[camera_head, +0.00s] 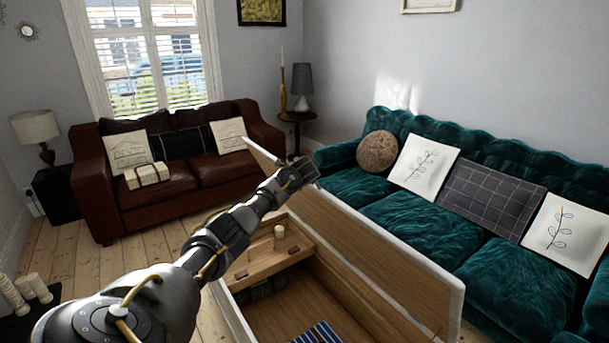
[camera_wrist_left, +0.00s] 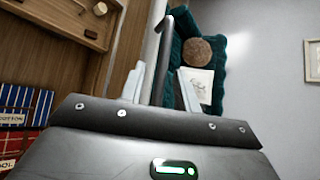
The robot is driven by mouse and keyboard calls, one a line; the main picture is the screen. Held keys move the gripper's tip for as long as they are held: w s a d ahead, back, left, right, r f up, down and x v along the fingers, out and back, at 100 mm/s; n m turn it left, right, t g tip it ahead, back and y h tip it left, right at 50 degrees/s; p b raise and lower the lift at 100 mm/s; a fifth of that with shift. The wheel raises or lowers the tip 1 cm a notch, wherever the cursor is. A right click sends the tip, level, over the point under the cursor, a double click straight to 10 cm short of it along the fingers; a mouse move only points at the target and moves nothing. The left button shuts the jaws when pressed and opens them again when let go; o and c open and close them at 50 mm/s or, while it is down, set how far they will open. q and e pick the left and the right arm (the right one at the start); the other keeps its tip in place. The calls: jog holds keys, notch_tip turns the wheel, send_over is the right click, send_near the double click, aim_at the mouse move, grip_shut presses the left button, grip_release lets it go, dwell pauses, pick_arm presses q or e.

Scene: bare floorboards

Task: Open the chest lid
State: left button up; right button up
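The chest (camera_head: 232,312) stands in front of me with its inside showing. Its wooden lid (camera_head: 350,250) is raised along the right side, and its inner face shows. My left gripper (camera_head: 256,148) is at the far end of the raised lid. In the left wrist view, my left gripper (camera_wrist_left: 161,78) has its two pale fingers apart. A dark bar with a bent tip (camera_wrist_left: 163,60) shows between them. I cannot tell whether they touch it. The lid (camera_wrist_left: 132,40) shows left of the fingers. My right gripper is not in view.
A wooden tray (camera_head: 265,263) with small items is inside the chest, and folded striped cloth (camera_head: 318,333) lies below. A green sofa (camera_head: 400,215) stands close behind the lid. A brown leather sofa (camera_head: 195,170) is at the back left. Floorboards (camera_head: 130,255) between are clear.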

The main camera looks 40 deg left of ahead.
pick_arm(q)
jog(key=b+v, duration=0.1)
jog(key=v, duration=0.9)
